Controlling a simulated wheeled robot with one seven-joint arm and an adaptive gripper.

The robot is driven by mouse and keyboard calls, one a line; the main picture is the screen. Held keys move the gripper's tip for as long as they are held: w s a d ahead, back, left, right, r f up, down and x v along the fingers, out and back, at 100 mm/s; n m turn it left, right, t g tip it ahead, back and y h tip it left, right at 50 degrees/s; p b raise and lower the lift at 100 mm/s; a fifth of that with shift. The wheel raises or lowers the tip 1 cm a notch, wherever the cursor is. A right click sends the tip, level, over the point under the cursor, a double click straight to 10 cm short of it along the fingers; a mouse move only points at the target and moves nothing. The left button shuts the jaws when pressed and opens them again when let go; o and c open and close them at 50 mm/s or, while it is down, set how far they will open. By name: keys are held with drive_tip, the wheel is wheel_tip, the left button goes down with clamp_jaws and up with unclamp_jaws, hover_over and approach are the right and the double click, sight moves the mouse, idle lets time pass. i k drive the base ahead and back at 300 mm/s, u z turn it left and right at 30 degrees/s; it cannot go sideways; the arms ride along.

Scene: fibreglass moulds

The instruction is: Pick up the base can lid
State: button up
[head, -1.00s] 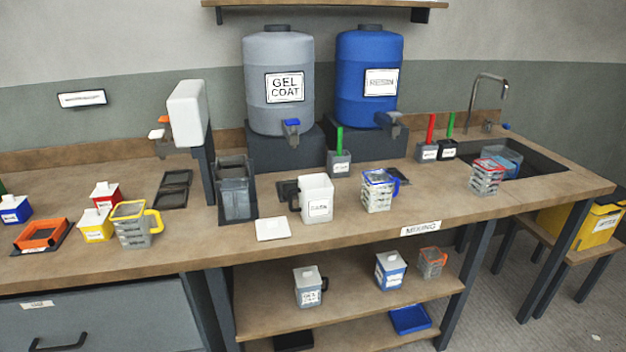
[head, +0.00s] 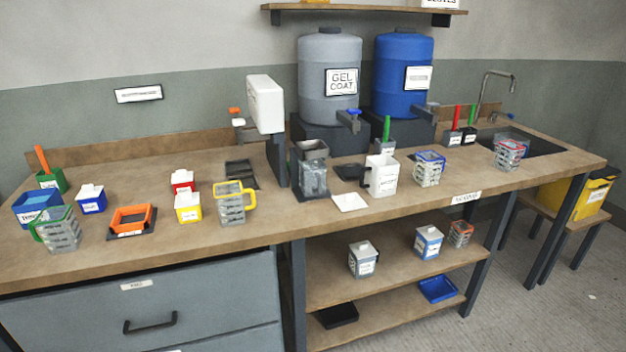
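A flat white square lid (head: 350,202) lies on the bench near its front edge, with a small raised part on top. I take it for the base can lid. An open white can (head: 382,178) with a dark handle stands upright just right of it, apart from the lid. The can's label is too small to read. My gripper is not in view.
The wooden bench (head: 120,243) holds a clear jug with yellow rim (head: 231,206) left of the lid and a dark grey container (head: 312,172) behind it. A blue-rimmed jug (head: 429,168) stands right of the can. Drawers (head: 205,290) are below the bench.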

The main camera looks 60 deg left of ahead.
sight(350, 201)
drive_tip(key=k, duration=0.25)
drive_tip(key=u, duration=1.85)
drive_tip(key=i, duration=0.1)
drive_tip(key=u, duration=0.1)
